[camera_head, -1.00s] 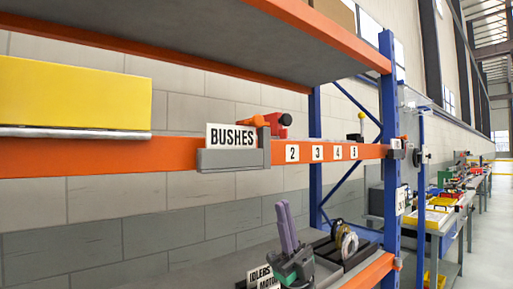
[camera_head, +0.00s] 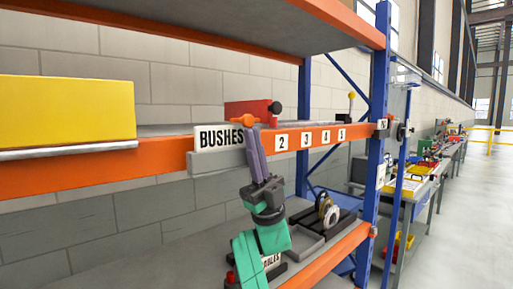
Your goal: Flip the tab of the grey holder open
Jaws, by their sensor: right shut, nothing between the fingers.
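The grey holder (camera_head: 215,160) is fixed to the front of the orange shelf beam and carries a white card reading BUSHES (camera_head: 219,138). An orange knob (camera_head: 244,121) shows at the top of its right end. My right gripper (camera_head: 252,132) reaches up from below, its two purple fingers shut and empty, standing in front of the holder's right end. The fingers hide much of that end, including most of the grey tab. I cannot tell whether the fingers touch it. My left gripper is not in view.
A red box (camera_head: 240,108) with a black knob stands behind the holder. White number tags run along the beam to the right. A reel (camera_head: 328,210) lies in a lower tray.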

